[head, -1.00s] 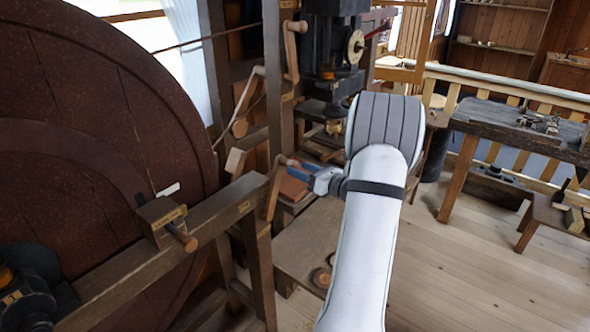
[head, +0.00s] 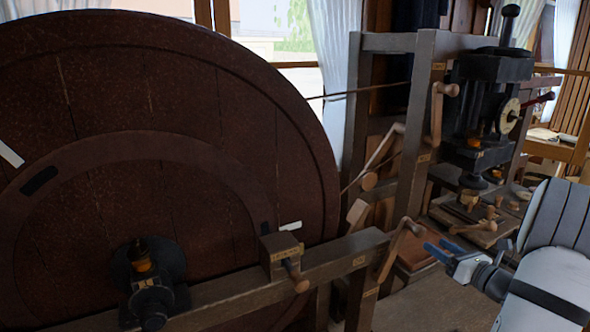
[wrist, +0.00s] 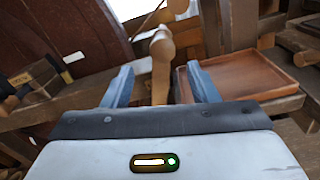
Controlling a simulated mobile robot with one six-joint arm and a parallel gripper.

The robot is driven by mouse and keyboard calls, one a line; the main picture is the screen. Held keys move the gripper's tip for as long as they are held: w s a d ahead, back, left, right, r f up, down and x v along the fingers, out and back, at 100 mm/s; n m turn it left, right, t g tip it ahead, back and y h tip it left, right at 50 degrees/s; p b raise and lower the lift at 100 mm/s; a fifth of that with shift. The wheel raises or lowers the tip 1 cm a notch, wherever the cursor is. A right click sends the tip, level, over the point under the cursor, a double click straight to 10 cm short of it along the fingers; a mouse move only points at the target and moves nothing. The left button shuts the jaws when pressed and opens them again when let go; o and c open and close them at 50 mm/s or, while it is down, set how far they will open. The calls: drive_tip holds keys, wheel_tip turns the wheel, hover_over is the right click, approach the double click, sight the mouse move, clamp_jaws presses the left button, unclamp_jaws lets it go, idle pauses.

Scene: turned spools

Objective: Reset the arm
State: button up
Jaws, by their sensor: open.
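My gripper (head: 440,255) has blue fingers and sits at the lower right of the head view, on the end of my white arm. The wrist view also shows my gripper (wrist: 160,80) with its two fingers spread apart. A wooden crank handle (head: 392,252) on the end of the beam is just left of the fingers in the head view. In the wrist view the crank handle (wrist: 161,50) shows between and beyond the fingers. I cannot tell whether they touch it; nothing is seen gripped.
A large dark red-brown wheel (head: 90,90) fills the left, behind a wooden beam (head: 330,258) with a small block (head: 281,248). A black press (head: 485,100) stands at the back right. A shallow wooden tray (wrist: 240,74) lies right of the fingers in the wrist view.

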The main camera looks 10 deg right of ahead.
drive_tip(key=a+r+n+g+y, duration=0.2)
drive_tip(key=a+n+g+y, duration=0.45)
drive_tip(key=a, duration=0.85)
drive_tip(key=s+a+n+g+h, duration=0.3)
drive_tip(key=s+a+n+g, duration=0.4)
drive_tip(key=a+n, duration=0.6)
drive_tip(key=s+a+n+h, duration=0.4)
drive_tip(key=s+n+h, duration=0.5)
drive_tip(key=s+n, duration=0.5)
drive_tip(key=shift+s+r+n, duration=0.15)
drive_tip(key=shift+s+n, duration=0.05)
drive_tip(key=shift+n, duration=0.45)
